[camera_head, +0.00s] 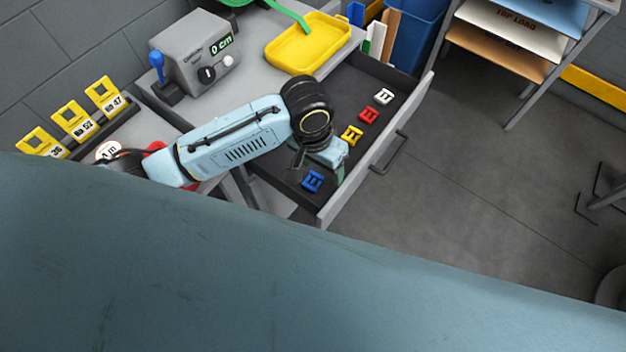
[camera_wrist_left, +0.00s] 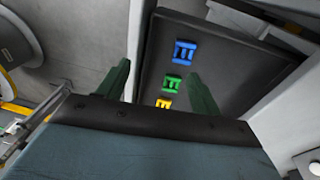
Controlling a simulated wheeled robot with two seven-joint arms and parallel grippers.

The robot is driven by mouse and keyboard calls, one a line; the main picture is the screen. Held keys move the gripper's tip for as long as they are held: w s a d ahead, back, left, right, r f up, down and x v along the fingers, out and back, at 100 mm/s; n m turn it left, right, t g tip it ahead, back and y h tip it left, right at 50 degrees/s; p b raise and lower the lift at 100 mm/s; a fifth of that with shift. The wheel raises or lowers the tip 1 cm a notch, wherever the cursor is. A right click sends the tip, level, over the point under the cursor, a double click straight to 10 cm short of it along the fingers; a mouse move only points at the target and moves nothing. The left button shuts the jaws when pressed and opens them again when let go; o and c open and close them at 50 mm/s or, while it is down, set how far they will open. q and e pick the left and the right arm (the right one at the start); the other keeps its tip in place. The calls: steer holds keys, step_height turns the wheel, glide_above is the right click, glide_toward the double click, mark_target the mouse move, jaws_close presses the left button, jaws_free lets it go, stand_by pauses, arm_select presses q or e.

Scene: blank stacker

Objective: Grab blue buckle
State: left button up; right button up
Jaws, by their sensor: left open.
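The blue buckle (camera_head: 312,181) lies flat in the near end of the open drawer (camera_head: 335,201) in the head view. It also shows in the left wrist view (camera_wrist_left: 185,51), near the top. My left gripper (camera_head: 328,172) is over the drawer, just right of the blue buckle and apart from it. In the left wrist view its two green fingers (camera_wrist_left: 160,88) are spread with nothing between them, and the blue buckle lies beyond the fingertips. My right gripper is not in view.
A green buckle (camera_wrist_left: 172,83) and a yellow buckle (camera_head: 351,136) lie in the same drawer, with red (camera_head: 369,115) and white (camera_head: 383,96) ones farther back. Drawer walls surround them. A yellow tray (camera_head: 308,43) and a grey box with a display (camera_head: 194,52) stand on the bench.

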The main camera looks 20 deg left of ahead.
arm_select(q)
steer(key=w+a+n+y, duration=0.1)
steer(key=w+a, duration=0.2)
steer(key=w, duration=0.1)
steer(key=shift+y, duration=0.3)
steer(key=f, duration=0.2)
steer(key=f+b, duration=0.1)
steer(key=f, duration=0.1)
steer(key=f+b, duration=0.1)
steer(key=f, duration=0.1)
steer(key=shift+s+a+f, duration=0.1)
steer(key=shift+a+f, duration=0.15)
steer(key=shift+f, duration=0.6)
steer(key=f, duration=0.1)
steer(key=f+b, duration=0.1)
steer(key=f, duration=0.1)
steer(key=f+b, duration=0.1)
steer(key=f, duration=0.1)
steer(key=shift+s+d, duration=0.3)
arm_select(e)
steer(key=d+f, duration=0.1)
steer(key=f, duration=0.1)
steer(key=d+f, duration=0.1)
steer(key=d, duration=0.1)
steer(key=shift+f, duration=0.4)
arm_select(q)
steer(key=shift+r, duration=0.1)
steer(key=shift+c, duration=0.4)
steer(key=c, duration=1)
